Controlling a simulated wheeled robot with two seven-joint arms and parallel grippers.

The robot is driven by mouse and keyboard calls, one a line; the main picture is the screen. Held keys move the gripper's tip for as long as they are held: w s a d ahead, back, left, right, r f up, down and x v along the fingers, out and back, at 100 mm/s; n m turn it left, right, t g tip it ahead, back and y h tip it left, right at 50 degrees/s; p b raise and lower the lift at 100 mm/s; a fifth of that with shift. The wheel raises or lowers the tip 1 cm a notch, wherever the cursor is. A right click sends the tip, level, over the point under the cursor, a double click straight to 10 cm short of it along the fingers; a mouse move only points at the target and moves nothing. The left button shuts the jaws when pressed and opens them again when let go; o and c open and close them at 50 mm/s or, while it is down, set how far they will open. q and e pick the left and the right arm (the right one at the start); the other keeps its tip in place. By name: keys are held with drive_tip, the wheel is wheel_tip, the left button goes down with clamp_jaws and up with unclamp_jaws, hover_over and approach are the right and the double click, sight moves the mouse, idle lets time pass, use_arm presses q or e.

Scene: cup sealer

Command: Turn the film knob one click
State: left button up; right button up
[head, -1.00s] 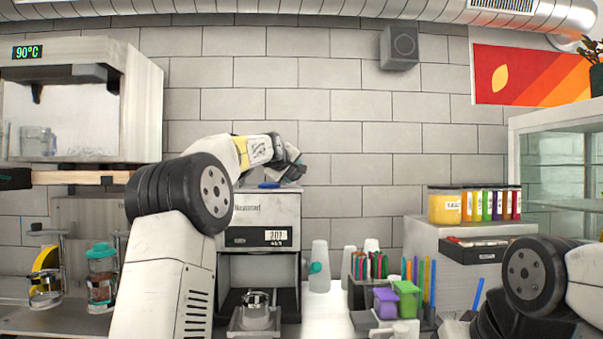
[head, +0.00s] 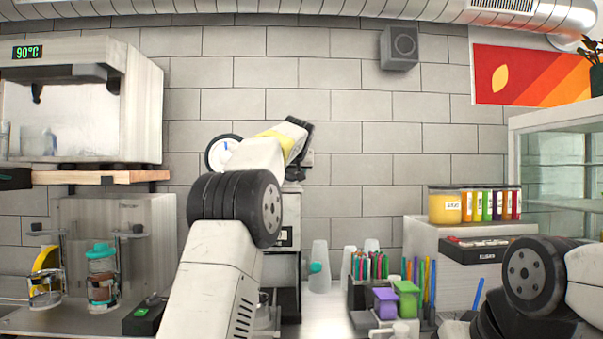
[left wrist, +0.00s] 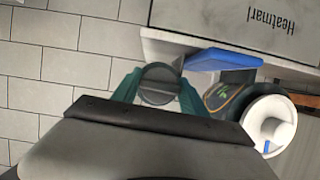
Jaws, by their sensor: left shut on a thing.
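The cup sealer (head: 290,212), a grey box mostly hidden behind my left arm in the head view, stands against the back wall. My left gripper (head: 301,148) is at the sealer's upper right; its fingertips are hard to make out there. In the left wrist view, the green fingers of my left gripper (left wrist: 160,92) are on both sides of a dark round knob (left wrist: 159,80) beside the sealer's body (left wrist: 232,25) and are shut on it. How far the knob is turned cannot be told. My right gripper is out of view.
A white roll (left wrist: 270,128) and a blue part (left wrist: 222,60) are close to the gripper. White cups (head: 320,262), a pen holder (head: 368,290) and purple and green boxes (head: 406,300) stand right of the sealer. A shelf oven (head: 70,110) is at left.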

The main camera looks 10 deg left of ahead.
use_arm(q)
drive_tip(key=m+y, duration=0.2)
drive_tip(key=m, duration=0.1)
idle(0.4)
drive_tip(key=shift+m+y, duration=0.3)
drive_tip(key=o, duration=1.4)
drive_tip(key=v, duration=0.7)
drive_tip(key=shift+s+d+r, duration=0.1)
drive_tip(key=shift+s+d, duration=0.05)
drive_tip(key=shift+s, duration=0.15)
